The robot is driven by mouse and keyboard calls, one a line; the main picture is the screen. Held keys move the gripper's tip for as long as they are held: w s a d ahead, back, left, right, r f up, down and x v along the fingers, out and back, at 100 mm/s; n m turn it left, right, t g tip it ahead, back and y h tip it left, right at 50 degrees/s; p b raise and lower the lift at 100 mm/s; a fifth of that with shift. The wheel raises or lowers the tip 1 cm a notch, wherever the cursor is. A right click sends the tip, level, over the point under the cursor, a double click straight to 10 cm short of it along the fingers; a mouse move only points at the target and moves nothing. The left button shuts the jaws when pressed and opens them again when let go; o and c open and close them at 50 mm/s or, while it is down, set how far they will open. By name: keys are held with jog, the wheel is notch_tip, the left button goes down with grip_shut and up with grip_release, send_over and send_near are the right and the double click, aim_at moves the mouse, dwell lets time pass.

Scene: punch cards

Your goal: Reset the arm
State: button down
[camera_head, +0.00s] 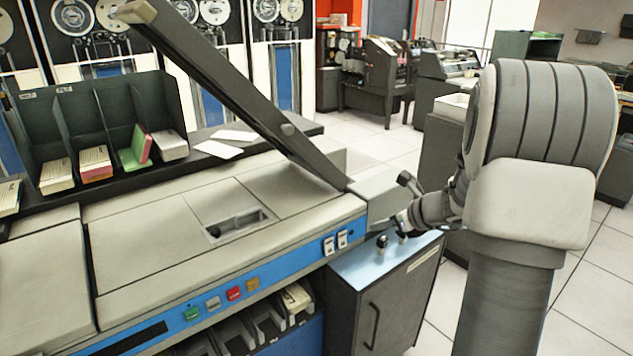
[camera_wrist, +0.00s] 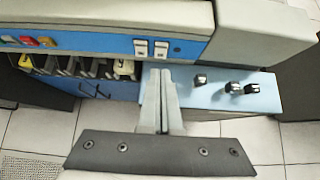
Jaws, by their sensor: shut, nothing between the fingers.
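My gripper (camera_wrist: 160,78) is shut, with its two fingers together and nothing between them. In the wrist view it points toward the blue front panel (camera_wrist: 120,45) of the card machine and overlaps the left end of a light blue cabinet top. In the head view my arm (camera_head: 435,208) reaches in from the right, bent low beside the machine's right end. My gripper's tips are small and hard to make out there. I cannot tell whether the fingers touch anything.
The card machine (camera_head: 145,250) has its dark lid (camera_head: 225,80) raised. A cabinet (camera_head: 345,262) with a light blue top and several dark-tipped knobs stands close by my gripper. A rack (camera_head: 85,115) holds card stacks. Open tiled floor (camera_head: 380,150) lies behind my arm.

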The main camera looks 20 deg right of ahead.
jog(key=s+a+r+n+g+p, duration=0.1)
jog(key=s+a+r+n+p, duration=0.1)
jog(key=s+a+r+n, duration=0.35)
jog(key=s+a+r+n+g+y+p, duration=0.1)
jog(key=s+a+r+n+g, duration=0.1)
jog(key=a+r+n, duration=0.5)
jog(key=s+a+r+n+g+p, duration=0.15)
jog(key=s+a+n, duration=0.25)
jog(key=a, duration=0.5)
jog(key=s+a+r+n+h+p, duration=0.2)
jog(key=s+a+r+n+p, duration=0.15)
jog(key=s+n, duration=0.4)
jog(key=s+d+r+n+h+p, duration=0.1)
jog(key=s+d+r+n+h, duration=0.1)
jog(key=s+d+n, duration=0.3)
jog(key=s+r+n+t, duration=0.1)
jog(key=s+n, duration=0.2)
jog(key=shift+r, duration=0.2)
jog(key=shift+s+a, duration=0.1)
jog(key=shift+a, duration=0.05)
